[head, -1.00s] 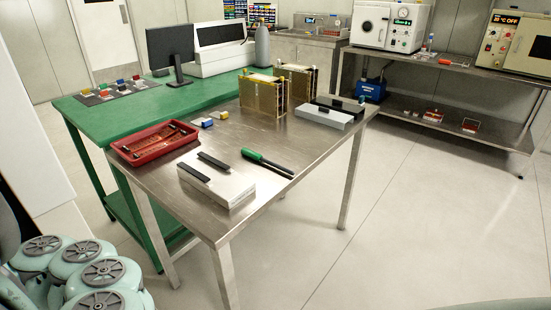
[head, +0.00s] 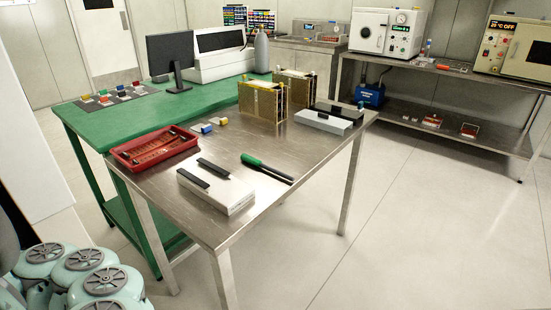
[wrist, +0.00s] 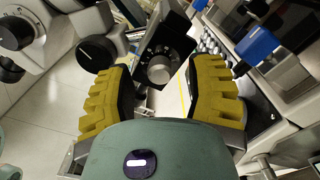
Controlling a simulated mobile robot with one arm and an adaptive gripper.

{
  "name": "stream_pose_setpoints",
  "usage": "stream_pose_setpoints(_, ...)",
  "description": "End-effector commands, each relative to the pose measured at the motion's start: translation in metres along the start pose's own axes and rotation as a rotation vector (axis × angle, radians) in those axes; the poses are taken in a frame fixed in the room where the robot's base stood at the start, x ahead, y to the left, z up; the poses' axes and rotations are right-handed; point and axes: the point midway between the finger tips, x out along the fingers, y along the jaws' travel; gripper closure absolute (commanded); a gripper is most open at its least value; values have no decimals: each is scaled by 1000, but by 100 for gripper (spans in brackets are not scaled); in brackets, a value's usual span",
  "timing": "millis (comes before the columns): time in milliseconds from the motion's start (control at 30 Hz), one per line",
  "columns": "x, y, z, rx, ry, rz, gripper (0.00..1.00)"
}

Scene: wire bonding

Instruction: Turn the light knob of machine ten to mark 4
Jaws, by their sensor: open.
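My gripper (wrist: 163,88) shows in the wrist view with its two yellow ribbed fingers wide apart and nothing held. A round grey-faced knob (wrist: 159,69) on a black panel with a white-marked dial (wrist: 164,48) sits beyond and between the fingertips. The fingers appear apart from it. The dial's numbers are too small to read, so I cannot tell its mark. A larger black knob (wrist: 97,53) with a white line is left of the left finger. No machine number is readable. The head view shows neither my gripper nor these knobs.
In the wrist view, a blue block (wrist: 257,43) is at upper right and white machine parts (wrist: 45,35) at upper left. In the head view, a steel table (head: 275,217) holds a red tray (head: 130,160) and gold racks (head: 262,102). Open floor (head: 430,230) lies right.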

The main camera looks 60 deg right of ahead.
Motion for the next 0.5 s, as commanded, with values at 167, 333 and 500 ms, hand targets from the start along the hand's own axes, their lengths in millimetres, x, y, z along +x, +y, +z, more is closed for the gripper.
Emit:
stream_pose_setpoints(167,-20,-2,3,1,-11,-7,47)
stream_pose_setpoints(333,-41,-2,2,1,-9,-6,47)
stream_pose_setpoints(500,-64,-2,2,1,-11,-6,47)
